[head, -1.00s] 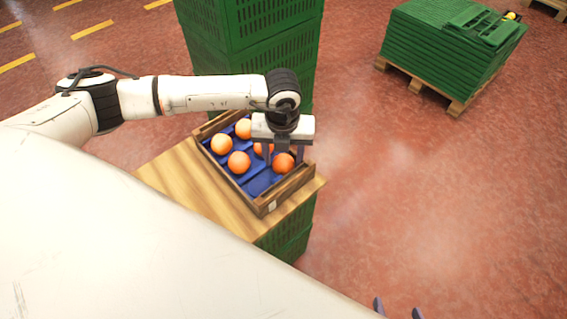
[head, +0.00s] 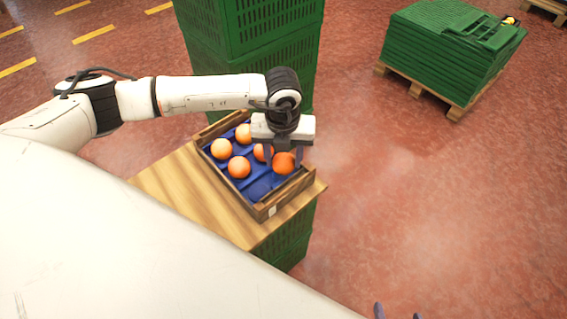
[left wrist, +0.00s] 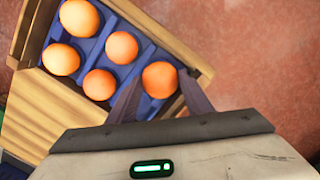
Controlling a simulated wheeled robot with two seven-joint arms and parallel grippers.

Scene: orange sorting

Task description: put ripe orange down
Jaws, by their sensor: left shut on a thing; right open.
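My left gripper (head: 284,158) is over the right side of a wooden crate (head: 265,209) with a blue divided insert. It is shut on an orange (head: 284,164), which also shows between the fingers in the left wrist view (left wrist: 160,79). That orange is low at the crate's right side; I cannot tell whether it touches the insert. Several other oranges, such as one at the upper left (head: 221,149) and one in the middle (head: 238,167), sit in the insert. The fingertips of my right gripper (head: 397,312) show at the bottom edge, apart and empty.
The crate stands on a wooden board (head: 180,190) on top of green crates (head: 287,247). A tall stack of green crates (head: 245,55) rises just behind. A pallet with folded green crates (head: 440,50) stands at the back right. The red floor at right is clear.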

